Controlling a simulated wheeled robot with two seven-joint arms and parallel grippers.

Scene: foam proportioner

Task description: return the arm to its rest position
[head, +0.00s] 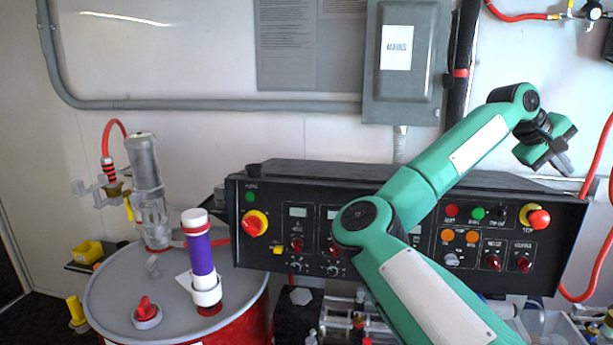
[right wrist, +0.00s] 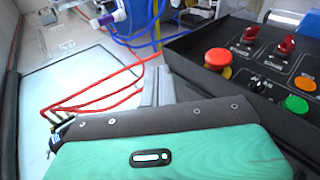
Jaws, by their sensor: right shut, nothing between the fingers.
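My right arm (head: 407,190) is green and rises from the bottom right of the head view, bent at the elbow in front of the black control panel (head: 300,185). Its gripper (head: 556,160) is at the upper right, above the panel's right end, shut and empty. In the right wrist view, the green and grey gripper body (right wrist: 165,150) fills the lower part, and its fingertips cannot be made out. The panel's red emergency knob (right wrist: 218,58) is close to it there; the knob also shows in the head view (head: 538,219). My left gripper is not in view.
A red drum with a grey lid (head: 110,285) stands at the left, bearing a purple and white cylinder (head: 200,255) and a clear pump (head: 148,180). A grey electrical box (head: 405,95) hangs on the wall. Red hoses (head: 583,290) run at the far right.

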